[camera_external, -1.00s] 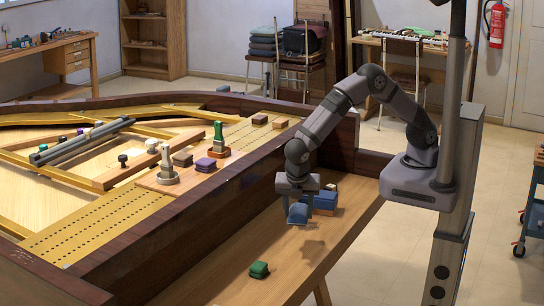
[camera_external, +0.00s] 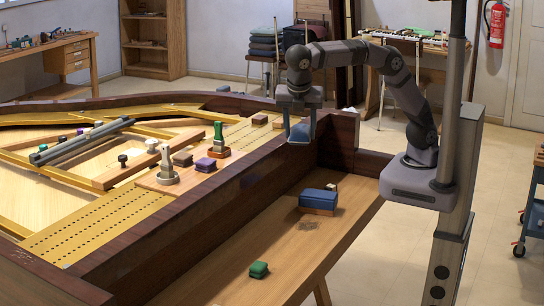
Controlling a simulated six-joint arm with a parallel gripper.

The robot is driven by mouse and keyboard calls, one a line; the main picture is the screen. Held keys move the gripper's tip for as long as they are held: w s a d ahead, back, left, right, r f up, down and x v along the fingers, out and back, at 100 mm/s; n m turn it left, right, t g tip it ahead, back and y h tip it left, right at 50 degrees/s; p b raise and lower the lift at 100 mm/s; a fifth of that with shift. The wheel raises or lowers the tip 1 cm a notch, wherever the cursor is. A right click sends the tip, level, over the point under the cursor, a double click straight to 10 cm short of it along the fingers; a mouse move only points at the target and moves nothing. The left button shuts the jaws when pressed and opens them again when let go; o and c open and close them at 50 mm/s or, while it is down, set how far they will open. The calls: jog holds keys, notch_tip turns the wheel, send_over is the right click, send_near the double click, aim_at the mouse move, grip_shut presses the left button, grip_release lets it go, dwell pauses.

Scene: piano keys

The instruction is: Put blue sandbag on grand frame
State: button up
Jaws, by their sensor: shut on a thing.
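My gripper (camera_external: 299,122) is shut on a small blue sandbag (camera_external: 299,134). It holds the bag up in the air, in front of the dark wooden rim of the piano case in the picture. The grand frame (camera_external: 115,218) is the gold, perforated metal frame inside the case, to the left of my gripper. I cannot tell exactly whether the bag hangs over the rim or just beside it.
A blue block with a brown base (camera_external: 318,201) and a green bag (camera_external: 259,269) lie on the wooden bench (camera_external: 225,285). A purple bag (camera_external: 206,165), a brown bag (camera_external: 182,159), and green-topped (camera_external: 218,138) and grey upright (camera_external: 167,165) pieces stand inside the case. The dark rim (camera_external: 140,245) rises between.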

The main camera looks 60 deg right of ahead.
jog(key=w+d+n+t+p, duration=0.1)
jog(key=w+d+n+p, duration=0.3)
jog(key=w, duration=0.6)
jog(key=w+d+n+t+p, duration=0.1)
jog(key=w+d+p, duration=0.1)
jog(key=w+d, duration=0.6)
jog(key=w+d+n+y+p, duration=0.2)
jog(key=w+d+n+p, duration=0.2)
jog(key=w+d, duration=1.2)
jog(key=shift+t, duration=0.3)
jog(key=shift+s+a+f+p, duration=0.15)
jog(key=shift+f+p, duration=0.4)
jog(key=shift+f, duration=3.15)
jog(key=shift+s+a+f+p, duration=0.15)
jog(key=shift+f+p, duration=0.4)
jog(key=shift+f, duration=3.15)
jog(key=shift+w+f, duration=0.1)
jog(key=shift+f, duration=0.1)
jog(key=o, duration=1.4)
jog(key=shift+o, duration=0.2)
jog(key=shift+r, duration=0.1)
